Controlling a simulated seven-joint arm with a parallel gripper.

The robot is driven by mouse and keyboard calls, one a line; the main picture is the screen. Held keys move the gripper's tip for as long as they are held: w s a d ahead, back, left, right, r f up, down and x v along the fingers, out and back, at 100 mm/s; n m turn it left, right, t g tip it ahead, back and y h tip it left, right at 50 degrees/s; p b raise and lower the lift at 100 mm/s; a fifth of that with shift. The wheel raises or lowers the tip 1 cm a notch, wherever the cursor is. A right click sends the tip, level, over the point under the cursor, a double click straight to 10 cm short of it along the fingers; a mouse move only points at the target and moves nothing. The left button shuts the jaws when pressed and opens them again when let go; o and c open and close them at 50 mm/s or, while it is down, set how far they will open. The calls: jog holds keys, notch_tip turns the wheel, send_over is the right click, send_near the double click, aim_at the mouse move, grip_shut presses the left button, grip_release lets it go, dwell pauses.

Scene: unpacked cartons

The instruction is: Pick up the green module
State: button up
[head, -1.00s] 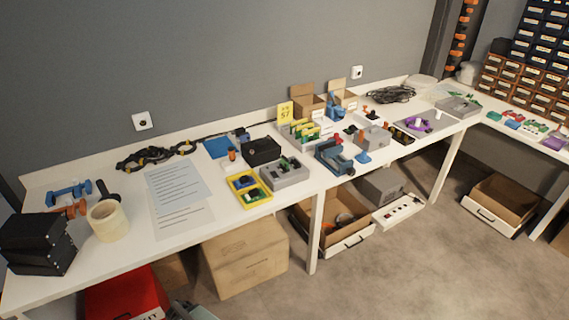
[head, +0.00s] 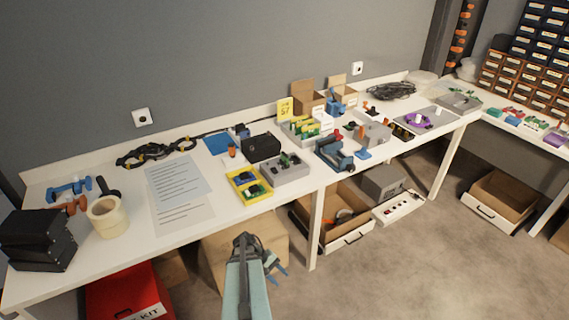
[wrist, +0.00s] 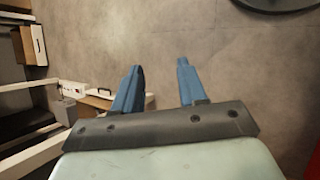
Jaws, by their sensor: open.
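Other green pieces stand in the white rack (head: 303,130) behind, so I cannot tell for sure which is the task's module. My gripper (head: 277,268) is in front of the table, over the floor side, below and to the right of the yellow tray in the picture. In the wrist view my gripper (wrist: 160,72) has its two blue fingers apart with nothing between them. No green module shows in the wrist view.
A grey tray (head: 292,175) sits right beside the yellow tray. A black box (head: 261,147) stands behind. Paper sheets (head: 178,190) lie to the left. A blue-grey vise (head: 334,153) stands to the right. A cardboard box (head: 212,262) is under the table.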

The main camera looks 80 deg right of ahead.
jog(key=w+d+r+m+t, duration=0.2)
jog(key=w+d+r+t, duration=0.1)
jog(key=r, duration=0.8)
jog(key=w+d+r+m+t+h, duration=0.1)
jog(key=w+d+r+m+t, duration=0.15)
jog(key=r, duration=0.85)
jog(key=w+d+r+m+t, duration=0.1)
jog(key=w+d+r+t, duration=0.2)
jog(key=r, duration=0.7)
jog(key=n+t+h, duration=0.2)
jog(key=n, duration=0.3)
send_near(285, 154)
jog(key=shift+m, duration=0.25)
jog(key=x, duration=0.5)
jog(key=shift+d+f, duration=0.15)
jog(key=shift+d, duration=0.3)
jog(key=shift+a+x, duration=0.1)
jog(key=shift+x, duration=1.25)
jog(key=shift+a+x, duration=0.15)
jog(key=shift+x, duration=1.2)
jog(key=shift+w, duration=0.1)
grip_shut()
